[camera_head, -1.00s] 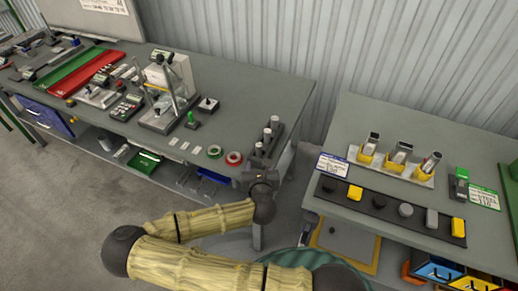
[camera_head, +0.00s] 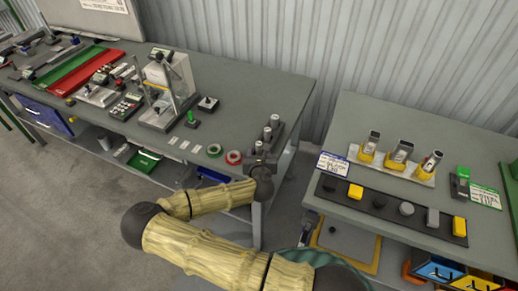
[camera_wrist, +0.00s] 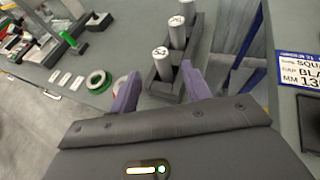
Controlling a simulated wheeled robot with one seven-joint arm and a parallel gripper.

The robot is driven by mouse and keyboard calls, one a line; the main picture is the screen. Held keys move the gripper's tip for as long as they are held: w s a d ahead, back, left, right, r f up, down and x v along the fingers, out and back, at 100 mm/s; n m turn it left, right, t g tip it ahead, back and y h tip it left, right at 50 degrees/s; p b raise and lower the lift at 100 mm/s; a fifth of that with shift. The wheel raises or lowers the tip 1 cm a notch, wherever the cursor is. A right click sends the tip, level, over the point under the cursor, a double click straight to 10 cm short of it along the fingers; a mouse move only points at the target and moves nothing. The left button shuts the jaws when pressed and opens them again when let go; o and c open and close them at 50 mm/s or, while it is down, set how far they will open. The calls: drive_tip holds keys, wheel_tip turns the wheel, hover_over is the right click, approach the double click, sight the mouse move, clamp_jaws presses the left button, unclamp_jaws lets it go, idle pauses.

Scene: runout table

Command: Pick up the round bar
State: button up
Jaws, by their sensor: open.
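Several grey round bars stand upright in a dark rack (camera_head: 279,135) at the right end of the left table. In the head view, the nearest round bar (camera_head: 259,147) is just beyond my gripper (camera_head: 261,161). In the wrist view, the nearest bar (camera_wrist: 161,62) has a pale marked top, with a middle bar (camera_wrist: 177,34) and a far bar (camera_wrist: 187,14) behind it in the rack (camera_wrist: 193,60). My gripper (camera_wrist: 160,72) is open with purple fingers. The fingers appear left and right of the nearest bar's line; I cannot tell if they touch anything.
Green tape (camera_head: 214,150) and red tape (camera_head: 233,157) lie left of the rack. A press-like fixture (camera_head: 165,95) stands further left. A gap separates this table from the right table (camera_head: 400,115), which holds several bars and blocks.

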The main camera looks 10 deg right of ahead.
sight(259, 146)
drive_tip(key=shift+p+x, duration=0.45)
drive_tip(key=shift+x, duration=1.5)
drive_tip(key=shift+w+d+p, duration=0.2)
drive_tip(key=shift+w+p, duration=0.4)
drive_tip(key=shift+p, duration=0.05)
drive_tip(key=p+x, duration=0.1)
drive_tip(key=x, duration=0.2)
drive_tip(key=shift+f+p, duration=0.15)
drive_tip(key=shift+p, duration=0.2)
drive_tip(key=shift+w+d+f, duration=0.1)
drive_tip(key=shift+w+f, duration=0.1)
drive_tip(key=shift+w, duration=0.1)
clamp_jaws()
